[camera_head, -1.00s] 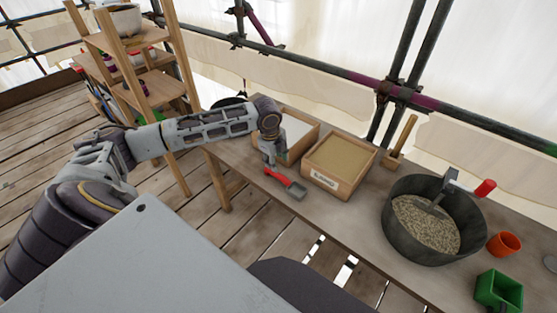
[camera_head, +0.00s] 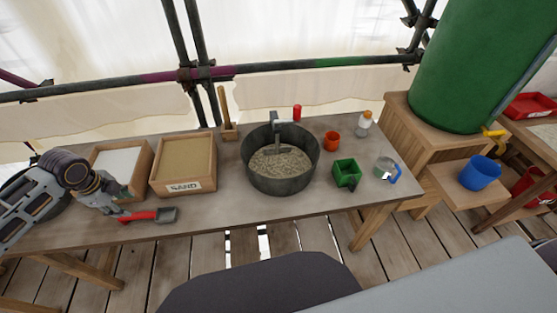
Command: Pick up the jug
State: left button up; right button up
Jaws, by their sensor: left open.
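A clear jug with a blue handle (camera_head: 385,167) stands upright near the right end of the workbench (camera_head: 225,215). It is beside a green square container (camera_head: 346,173). My left gripper (camera_head: 119,209) is at the far left of the bench, open, close to a scoop with a red handle (camera_head: 150,215). I cannot tell whether it touches the scoop. It is far from the jug, with the tub and boxes between. My right gripper is out of view.
A sand box (camera_head: 183,185), a box of white material (camera_head: 112,160) and a dark tub of gravel (camera_head: 281,183) fill the bench. An orange cup (camera_head: 332,141) and a small bottle (camera_head: 364,123) stand behind. A green barrel (camera_head: 475,65) and a blue bucket (camera_head: 479,173) are at right.

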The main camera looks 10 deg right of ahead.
aim_at(384, 169)
jog(key=z, duration=1.6)
